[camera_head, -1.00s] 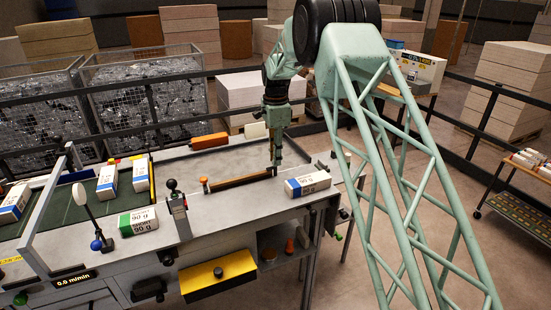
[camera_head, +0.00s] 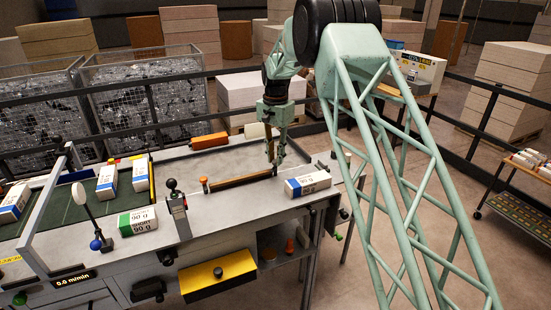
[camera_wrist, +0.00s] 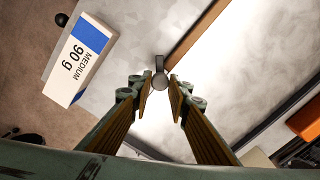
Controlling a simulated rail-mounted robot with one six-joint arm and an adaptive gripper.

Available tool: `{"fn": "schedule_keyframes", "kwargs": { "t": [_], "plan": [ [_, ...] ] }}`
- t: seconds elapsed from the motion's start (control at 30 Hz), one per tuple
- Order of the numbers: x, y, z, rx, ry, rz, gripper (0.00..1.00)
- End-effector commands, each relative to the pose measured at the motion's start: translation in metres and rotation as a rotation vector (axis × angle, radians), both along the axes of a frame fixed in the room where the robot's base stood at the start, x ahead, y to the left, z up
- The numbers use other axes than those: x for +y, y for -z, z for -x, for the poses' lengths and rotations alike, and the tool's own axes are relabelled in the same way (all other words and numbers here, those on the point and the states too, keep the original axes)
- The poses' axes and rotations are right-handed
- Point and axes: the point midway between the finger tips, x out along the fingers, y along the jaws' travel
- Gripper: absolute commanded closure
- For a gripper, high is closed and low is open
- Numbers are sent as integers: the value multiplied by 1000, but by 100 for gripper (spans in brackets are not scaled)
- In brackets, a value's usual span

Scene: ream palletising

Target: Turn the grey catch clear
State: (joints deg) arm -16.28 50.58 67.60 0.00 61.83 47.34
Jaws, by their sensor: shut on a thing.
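The grey catch (camera_wrist: 160,78) is a small bar with a round end at the end of a brown wooden bar (camera_wrist: 195,36) in the wrist view. My gripper (camera_wrist: 162,86) has its two fingers on either side of the catch, shut on it. In the head view my gripper (camera_head: 273,161) points down at the right end of the wooden bar (camera_head: 238,181). The catch is too small there to make out its angle.
A blue and white ream (camera_head: 308,184) lies just right of my gripper, marked "MEDIUM 90 g" in the wrist view (camera_wrist: 80,60). The grey tabletop (camera_head: 228,208) in front of the bar is clear.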

Motion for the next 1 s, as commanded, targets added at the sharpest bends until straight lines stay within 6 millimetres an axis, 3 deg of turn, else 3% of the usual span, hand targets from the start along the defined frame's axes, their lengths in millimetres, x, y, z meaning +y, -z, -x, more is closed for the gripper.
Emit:
{"fn": "schedule_keyframes", "kwargs": {
  "t": [1.0],
  "plan": [
    [1,0,0,-1,-761,0,94]
  ]
}}
